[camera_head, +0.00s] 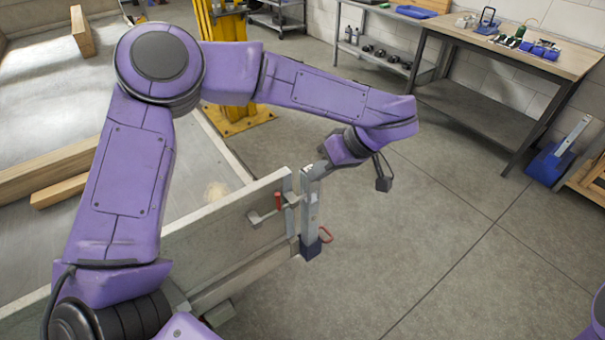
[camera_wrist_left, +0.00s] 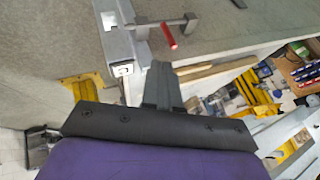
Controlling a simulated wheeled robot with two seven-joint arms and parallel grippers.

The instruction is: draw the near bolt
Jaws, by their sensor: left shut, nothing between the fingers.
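The near bolt (camera_head: 264,215) is a grey metal bar with a red grip, on the corner of the trailer's side panel (camera_head: 225,225) beside an upright grey post (camera_head: 310,205). In the left wrist view the bolt (camera_wrist_left: 178,22) shows at the top, its red grip pointing down toward the fingers. My left gripper (camera_head: 322,166) is at the top of the post, right of and above the red grip. Its fingers (camera_wrist_left: 160,70) are shut and empty, apart from the red grip in the wrist view. My right gripper is not in view.
A red loop (camera_head: 326,235) hangs low on the post, above its dark foot. Wooden beams (camera_head: 60,190) lie on the trailer bed at left. A workbench (camera_head: 500,50) with tools stands at the back right. The floor right of the post is clear.

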